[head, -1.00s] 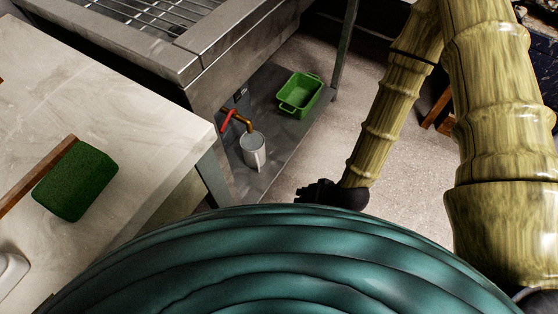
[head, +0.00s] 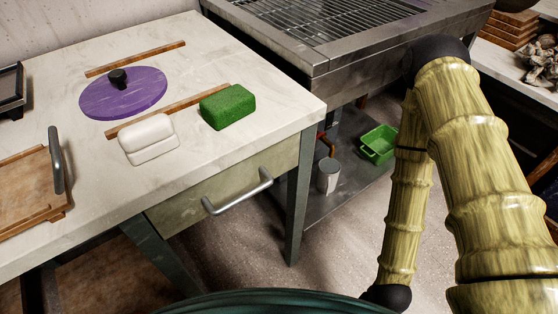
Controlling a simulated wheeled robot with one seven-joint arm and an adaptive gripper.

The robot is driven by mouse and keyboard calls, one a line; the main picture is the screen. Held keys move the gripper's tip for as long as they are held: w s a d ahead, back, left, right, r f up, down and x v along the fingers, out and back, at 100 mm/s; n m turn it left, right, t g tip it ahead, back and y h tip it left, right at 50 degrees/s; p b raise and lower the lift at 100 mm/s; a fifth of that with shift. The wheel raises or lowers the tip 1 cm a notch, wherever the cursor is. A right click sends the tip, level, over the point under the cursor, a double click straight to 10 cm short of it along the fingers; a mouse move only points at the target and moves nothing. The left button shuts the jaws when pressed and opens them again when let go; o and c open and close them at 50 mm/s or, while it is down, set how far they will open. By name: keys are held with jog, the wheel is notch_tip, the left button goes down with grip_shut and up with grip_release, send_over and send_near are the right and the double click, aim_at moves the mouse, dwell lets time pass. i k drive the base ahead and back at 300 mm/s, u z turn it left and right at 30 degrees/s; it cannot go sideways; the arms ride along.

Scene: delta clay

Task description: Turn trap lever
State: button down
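The red lever (head: 321,136) shows only in small part in the head view, below the steel sink unit and just right of the table leg. It sits by a copper-coloured pipe (head: 328,147). A pale grey can (head: 328,177) stands beneath the pipe on the low shelf. My arm hangs down to the right of them, with a dark rounded joint at the bottom edge. My gripper's fingers are not visible, so I cannot see whether they are open or shut.
A white-topped table (head: 280,100) with a drawer handle (head: 238,192) and leg (head: 297,200) stands left of the lever. The steel sink unit (head: 335,60) overhangs it. A green basin (head: 380,150) sits right of the can on the low shelf (head: 345,190). Floor beside the shelf looks clear.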

aim_at(322, 134)
jog(key=u, duration=0.25)
jog(key=k, duration=0.5)
jog(key=z, duration=0.8)
jog(key=i, duration=1.35)
jog(key=u, duration=0.15)
